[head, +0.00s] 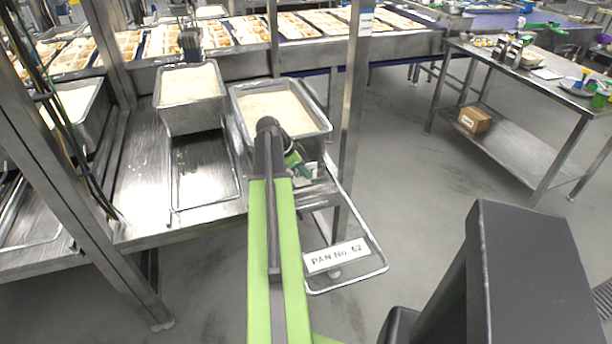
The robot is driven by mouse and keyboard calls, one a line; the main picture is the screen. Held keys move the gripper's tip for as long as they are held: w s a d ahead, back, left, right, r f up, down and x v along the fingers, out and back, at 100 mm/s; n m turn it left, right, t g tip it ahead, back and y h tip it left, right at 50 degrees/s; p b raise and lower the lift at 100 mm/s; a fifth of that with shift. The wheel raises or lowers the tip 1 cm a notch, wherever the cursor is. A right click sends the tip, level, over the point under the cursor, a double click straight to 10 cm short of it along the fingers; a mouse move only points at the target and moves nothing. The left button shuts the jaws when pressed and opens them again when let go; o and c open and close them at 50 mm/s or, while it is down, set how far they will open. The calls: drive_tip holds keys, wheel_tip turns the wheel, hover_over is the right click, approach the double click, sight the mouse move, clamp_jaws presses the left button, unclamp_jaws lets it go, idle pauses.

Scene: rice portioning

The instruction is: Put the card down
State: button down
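A white card (336,257) printed "PAN No. 62" lies across a wire-edged metal frame (384,262) that sticks out from the steel stand, low and to the right of my arm. My gripper (303,170) is at the far end of my green arm, by the near side of a pan of rice (277,107). The card is apart from my gripper, nearer to the camera. My wrist hides part of the gripper, and its fingers are too small to tell open from shut. I cannot see anything held in them.
Another rice pan (190,99) stands to the left on the steel bench (138,185). A steel post (354,100) rises just right of my gripper. Trays of food (255,30) line the back conveyor. A side table (480,52) stands right, with clear floor before it.

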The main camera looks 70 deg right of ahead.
drive_tip(key=shift+f, duration=0.2)
drive_tip(key=c, duration=1.6)
unclamp_jaws()
drive_tip(key=shift+r, duration=0.1)
drive_tip(key=shift+r, duration=0.25)
drive_tip(key=p+v, duration=1)
drive_tip(key=v, duration=0.2)
drive_tip(key=shift+p, duration=0.35)
drive_tip(key=shift+f, duration=0.1)
